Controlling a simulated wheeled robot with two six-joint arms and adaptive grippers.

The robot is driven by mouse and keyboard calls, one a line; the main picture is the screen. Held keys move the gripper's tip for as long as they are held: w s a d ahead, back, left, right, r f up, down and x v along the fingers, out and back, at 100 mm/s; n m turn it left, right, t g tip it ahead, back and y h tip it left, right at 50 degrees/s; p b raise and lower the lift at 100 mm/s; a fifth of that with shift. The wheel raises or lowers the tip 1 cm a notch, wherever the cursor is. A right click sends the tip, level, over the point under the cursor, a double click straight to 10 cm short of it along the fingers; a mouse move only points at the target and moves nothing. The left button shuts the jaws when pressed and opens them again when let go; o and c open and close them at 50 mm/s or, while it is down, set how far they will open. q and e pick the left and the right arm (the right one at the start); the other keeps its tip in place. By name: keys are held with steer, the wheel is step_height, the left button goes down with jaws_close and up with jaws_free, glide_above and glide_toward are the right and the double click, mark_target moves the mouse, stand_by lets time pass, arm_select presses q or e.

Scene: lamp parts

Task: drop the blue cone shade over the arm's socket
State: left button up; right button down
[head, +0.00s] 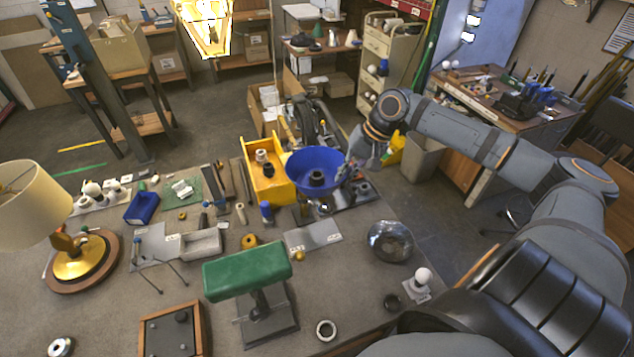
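The blue cone shade (303,163) is at the middle of the head view, above the back edge of the bench, wide opening up. A dark round piece (317,177) shows at its centre; I cannot tell whether it is the shade's collar or a socket. My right gripper (347,172) is at the shade's right rim and appears shut on it. The arm's socket is not clearly visible; the shade hides what lies directly beneath it. My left gripper is not in view.
A yellow bin (250,167) stands just left of the shade. A green-shaded lamp (247,268), a glossy bowl (390,240) and a white bulb (423,275) are nearer. A cream-shaded lamp (28,203) stands far left. Small parts crowd the bench's back left.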

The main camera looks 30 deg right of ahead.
steer(key=shift+f, duration=0.15)
stand_by(0.8)
steer(key=c, duration=1.4)
jaws_free()
steer(key=shift+c, duration=0.2)
